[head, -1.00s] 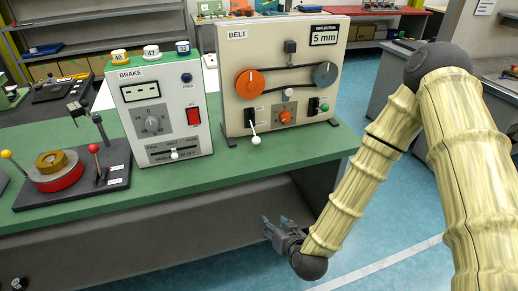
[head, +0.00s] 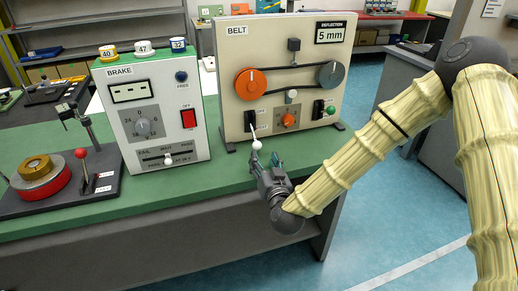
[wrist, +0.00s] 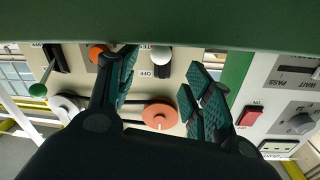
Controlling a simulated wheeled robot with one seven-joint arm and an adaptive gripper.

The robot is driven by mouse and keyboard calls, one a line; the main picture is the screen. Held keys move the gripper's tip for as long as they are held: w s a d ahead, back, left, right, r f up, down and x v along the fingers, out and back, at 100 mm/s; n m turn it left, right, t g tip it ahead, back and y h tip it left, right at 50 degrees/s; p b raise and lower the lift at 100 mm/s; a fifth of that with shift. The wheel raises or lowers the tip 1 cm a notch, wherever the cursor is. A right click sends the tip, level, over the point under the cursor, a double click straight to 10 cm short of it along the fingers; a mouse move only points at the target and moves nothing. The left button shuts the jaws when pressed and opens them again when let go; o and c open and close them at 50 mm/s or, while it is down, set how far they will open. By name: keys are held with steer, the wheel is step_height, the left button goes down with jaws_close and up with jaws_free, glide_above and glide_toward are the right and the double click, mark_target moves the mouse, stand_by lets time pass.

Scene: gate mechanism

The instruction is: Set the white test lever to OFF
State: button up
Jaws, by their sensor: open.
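The white test lever (head: 257,144) is a white ball on a short stem in a dark slot at the lower left of the beige BELT panel (head: 300,60). The stem points down and outward. My gripper (head: 267,167) is open and empty just below and in front of the ball, above the green bench's front edge. In the wrist view the white ball (wrist: 161,54) appears between and beyond the spread fingers (wrist: 162,78), with an OFF label beside its slot. I cannot tell whether any finger touches it.
The BRAKE box (head: 150,110) stands to the left with a red switch and a lower slider. A green-knobbed lever (head: 330,110) and an orange knob (head: 288,119) are to the right on the BELT panel. The green bench top (head: 225,178) is clear in front.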

mark_target(259, 148)
steer(key=x, duration=0.6)
steer(key=shift+w+p, duration=0.3)
steer(key=shift+p, duration=0.1)
jaws_close()
